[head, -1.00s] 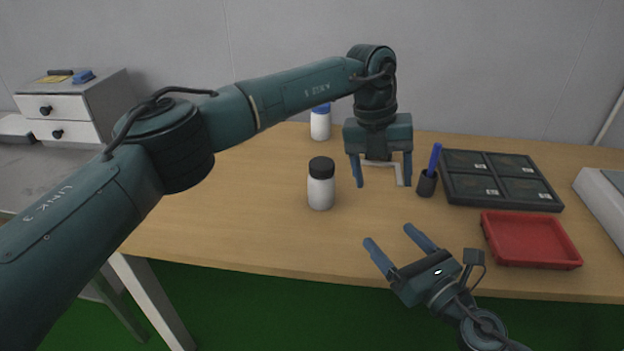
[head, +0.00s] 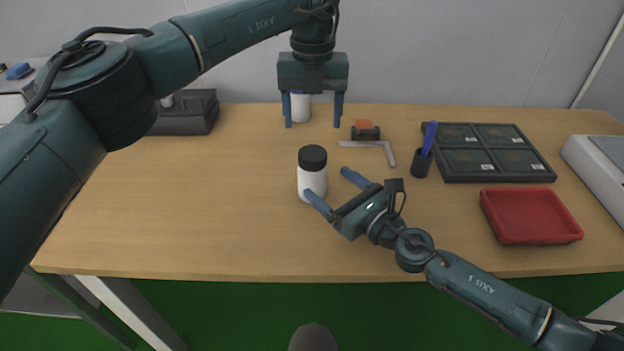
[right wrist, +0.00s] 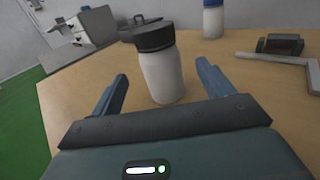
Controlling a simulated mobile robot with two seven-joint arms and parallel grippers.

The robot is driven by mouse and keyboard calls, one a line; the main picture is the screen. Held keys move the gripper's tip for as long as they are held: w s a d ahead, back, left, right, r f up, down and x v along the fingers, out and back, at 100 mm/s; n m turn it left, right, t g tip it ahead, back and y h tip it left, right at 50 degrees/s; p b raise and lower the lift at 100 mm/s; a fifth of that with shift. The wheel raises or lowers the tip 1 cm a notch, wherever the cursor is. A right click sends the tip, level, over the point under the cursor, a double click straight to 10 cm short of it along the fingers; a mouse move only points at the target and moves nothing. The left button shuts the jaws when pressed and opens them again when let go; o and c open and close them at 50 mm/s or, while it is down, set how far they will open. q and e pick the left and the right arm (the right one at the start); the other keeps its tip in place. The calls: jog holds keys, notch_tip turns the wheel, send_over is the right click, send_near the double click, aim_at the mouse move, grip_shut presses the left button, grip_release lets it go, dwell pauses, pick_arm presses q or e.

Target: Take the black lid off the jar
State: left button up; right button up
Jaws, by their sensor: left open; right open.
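The white jar (head: 312,181) stands upright on the wooden table with its black lid (head: 312,157) on top. My right gripper (head: 333,188) is open, low over the table at the jar's near right side, fingers pointing toward it. In the right wrist view the jar (right wrist: 161,78) and its black lid (right wrist: 154,36) appear ahead, between and beyond the two open fingers (right wrist: 160,92). My left gripper (head: 313,122) is open, fingers down, above the back of the table, in front of another white bottle (head: 301,108).
A dark compartment tray (head: 497,180) and a red tray (head: 531,216) are at the right.

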aim_at(321, 177)
jog(key=x, duration=0.6)
jog(key=shift+w+a, duration=0.2)
jog(key=shift+a, duration=0.05)
jog(key=shift+c, duration=0.4)
